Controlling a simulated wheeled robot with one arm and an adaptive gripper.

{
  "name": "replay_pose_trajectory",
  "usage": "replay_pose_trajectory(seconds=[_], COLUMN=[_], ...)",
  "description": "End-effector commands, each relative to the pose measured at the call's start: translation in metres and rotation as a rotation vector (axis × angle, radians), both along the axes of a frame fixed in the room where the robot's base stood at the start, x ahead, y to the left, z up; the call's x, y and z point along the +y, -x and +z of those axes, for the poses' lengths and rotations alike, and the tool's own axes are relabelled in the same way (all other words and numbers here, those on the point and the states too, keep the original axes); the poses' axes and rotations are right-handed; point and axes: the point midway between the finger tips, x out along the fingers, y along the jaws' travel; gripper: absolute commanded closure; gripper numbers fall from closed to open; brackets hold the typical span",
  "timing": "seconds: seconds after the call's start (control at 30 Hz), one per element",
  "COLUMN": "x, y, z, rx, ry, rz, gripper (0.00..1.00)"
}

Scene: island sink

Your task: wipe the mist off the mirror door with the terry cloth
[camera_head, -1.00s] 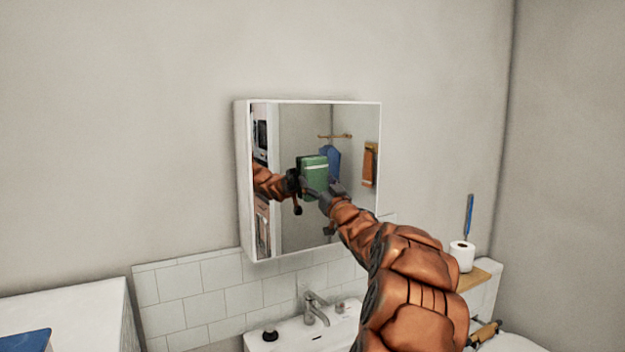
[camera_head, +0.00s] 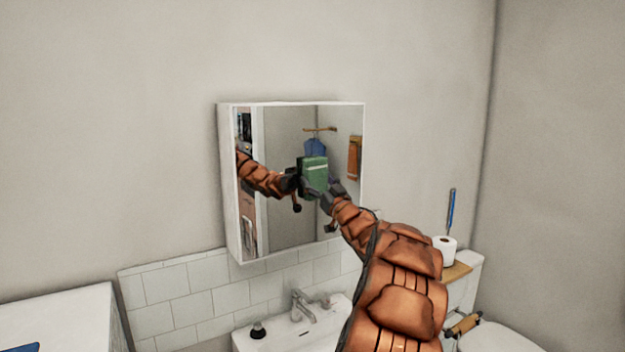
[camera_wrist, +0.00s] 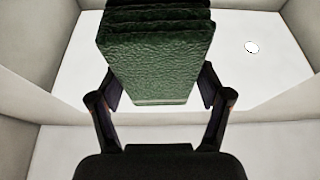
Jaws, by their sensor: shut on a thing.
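The mirror door (camera_head: 280,130) is the front of a white wall cabinet, and it looks closed. It reflects the room and my orange-brown arm clearly; I cannot make out mist on it. My gripper (camera_head: 322,188) is in front of the mirror, right of its middle, shut on the green terry cloth (camera_head: 313,172). In the wrist view the folded, thick cloth (camera_wrist: 155,65) stands between both fingers of my gripper (camera_wrist: 160,92). I cannot tell whether the cloth touches the glass. My arm hides the mirror's lower right.
A sink with a tap (camera_head: 300,304) and a dark-topped item (camera_head: 258,330) is below the cabinet. A toilet-paper roll (camera_head: 444,250) and a blue-handled item (camera_head: 451,210) are at right. A white unit (camera_head: 60,315) is at lower left. The wall above is clear.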

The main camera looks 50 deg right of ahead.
Motion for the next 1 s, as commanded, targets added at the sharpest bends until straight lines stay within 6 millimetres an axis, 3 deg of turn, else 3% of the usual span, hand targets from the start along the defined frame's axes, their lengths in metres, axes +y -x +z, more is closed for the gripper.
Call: replay_pose_trajectory(seconds=[1.0], x=[-0.055], y=[0.019], z=[0.000], rx=[0.000], ry=[-0.001], rz=[0.000], gripper=[0.51])
